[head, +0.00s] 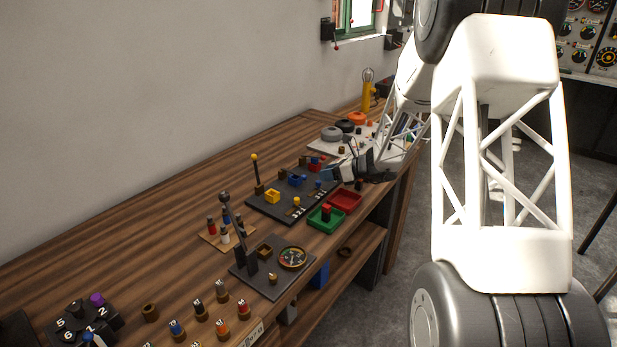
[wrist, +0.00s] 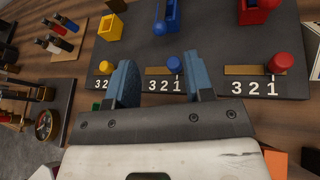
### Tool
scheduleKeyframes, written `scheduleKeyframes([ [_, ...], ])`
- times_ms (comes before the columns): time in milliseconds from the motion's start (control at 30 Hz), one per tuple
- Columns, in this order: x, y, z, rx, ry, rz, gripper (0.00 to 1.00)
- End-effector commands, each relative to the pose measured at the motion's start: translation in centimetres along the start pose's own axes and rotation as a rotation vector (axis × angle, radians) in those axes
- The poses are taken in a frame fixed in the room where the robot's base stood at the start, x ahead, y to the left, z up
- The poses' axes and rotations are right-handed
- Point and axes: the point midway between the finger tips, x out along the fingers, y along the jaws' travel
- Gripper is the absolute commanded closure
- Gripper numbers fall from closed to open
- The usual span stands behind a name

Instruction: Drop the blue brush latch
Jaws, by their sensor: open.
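The dark panel (wrist: 215,40) carries yellow, blue and red units. The blue unit has an open blue holder (wrist: 171,12) with a round-ended blue lever (wrist: 160,26). Below it a blue knob (wrist: 173,65) sits at the right end of a brass slot, by the 1. In the head view the blue holder (head: 297,180) is on the panel's middle. My gripper (wrist: 160,64) is open. Its two blue-grey fingers appear on either side of the blue knob, the right one closer. I see no contact; its height above the panel is unclear. Which blue part is the latch is unclear.
A yellow box (wrist: 110,27) and yellow knob (wrist: 107,67) are left; a red holder (wrist: 252,14) and red knob (wrist: 279,63) are right. Green (head: 325,219) and red (head: 346,201) trays line the bench's front edge. A lever plate (head: 272,270) stands nearer.

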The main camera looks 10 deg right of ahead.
Motion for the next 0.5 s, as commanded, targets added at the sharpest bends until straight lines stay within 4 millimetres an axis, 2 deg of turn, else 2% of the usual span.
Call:
scheduleKeyframes([
  [333,0.1,0.1,0.0,-0.001,0.001,0.001,0.52],
  [500,1.0,0.1,0.0,-0.001,0.001,0.002,0.52],
])
